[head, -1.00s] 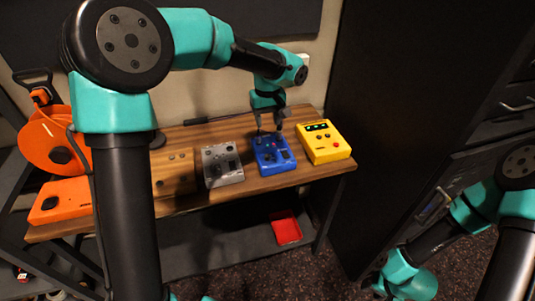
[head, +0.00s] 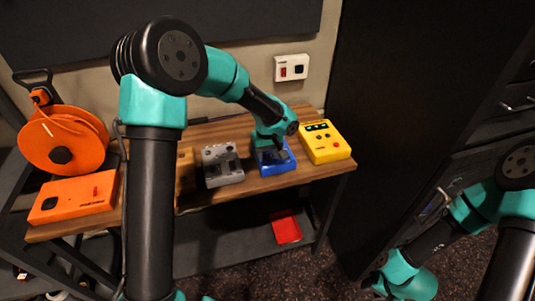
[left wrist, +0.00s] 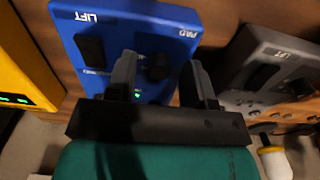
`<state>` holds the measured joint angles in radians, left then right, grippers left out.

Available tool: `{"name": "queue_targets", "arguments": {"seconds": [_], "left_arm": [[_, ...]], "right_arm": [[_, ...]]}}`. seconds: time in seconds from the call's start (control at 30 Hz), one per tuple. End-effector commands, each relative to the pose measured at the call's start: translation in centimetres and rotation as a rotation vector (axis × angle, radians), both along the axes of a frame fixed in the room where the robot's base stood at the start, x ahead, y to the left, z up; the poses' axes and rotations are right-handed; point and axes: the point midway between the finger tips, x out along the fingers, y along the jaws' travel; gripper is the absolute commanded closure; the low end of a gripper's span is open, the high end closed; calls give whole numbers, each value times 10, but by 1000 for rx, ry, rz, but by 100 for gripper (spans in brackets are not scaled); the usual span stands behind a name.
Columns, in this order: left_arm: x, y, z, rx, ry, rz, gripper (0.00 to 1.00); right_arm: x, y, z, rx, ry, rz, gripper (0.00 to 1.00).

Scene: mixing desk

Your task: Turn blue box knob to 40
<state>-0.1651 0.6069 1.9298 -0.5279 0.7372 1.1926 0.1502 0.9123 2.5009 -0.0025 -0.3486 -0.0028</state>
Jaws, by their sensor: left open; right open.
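The blue box (head: 281,167) sits on the wooden desk between the grey box and the yellow box. In the left wrist view the blue box (left wrist: 110,20) carries the words LIFT and PAD, a black rocker-like part (left wrist: 90,50) and a dark round knob (left wrist: 157,67). My left gripper (head: 273,154) is over the blue box; in the left wrist view its open fingers (left wrist: 160,75) stand on either side of the knob, with no clear contact. The knob's setting cannot be read. My right arm is at the lower right of the head view; its fingertips cannot be made out.
A grey box (head: 222,165) stands left of the blue box and a yellow box (head: 325,142) right of it, both close. An orange box (head: 73,200) and orange reel (head: 62,140) are at the far left. A red tray (head: 286,228) lies on the lower shelf.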

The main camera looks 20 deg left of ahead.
Motion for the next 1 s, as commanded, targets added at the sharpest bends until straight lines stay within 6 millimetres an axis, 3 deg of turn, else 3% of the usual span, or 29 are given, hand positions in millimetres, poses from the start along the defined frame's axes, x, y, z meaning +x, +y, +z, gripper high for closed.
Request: {"name": "queue_targets", "arguments": {"seconds": [0.27,0.77,1.0], "left_arm": [[0,0,-1,0,0,1,52],[0,0,-1,-1,-1,1,98],[0,0,-1,-1,-1,-9,100]], "right_arm": [[0,0,0,0,0,0,57],[0,0,0,0,0,0,57],[0,0,0,0,0,0,57]]}}
